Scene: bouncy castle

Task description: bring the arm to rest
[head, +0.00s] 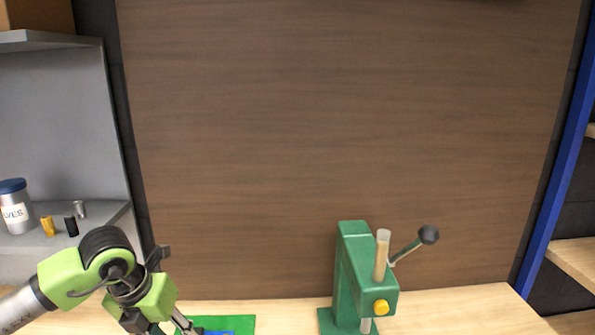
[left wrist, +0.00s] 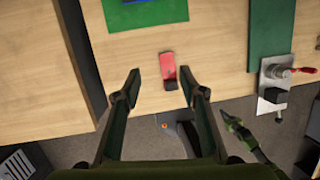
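My left arm comes in from the left at the bottom of the head view, with its gripper (head: 168,322) low over the wooden worktop and partly cut off by the frame edge. In the left wrist view the left gripper (left wrist: 160,88) has its two fingers wide apart with nothing between the tips. Beyond the tips a red block-like item (left wrist: 168,66) with a dark end lies on the worktop near its front edge, apart from the fingers.
A green press (head: 350,270) with a lever stands on the worktop (head: 460,312). A green mat (head: 240,322) with something blue on it lies left of it. A metal clamp (left wrist: 270,88) with a red handle sits at the edge. A grey shelf (head: 60,130) stands at left.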

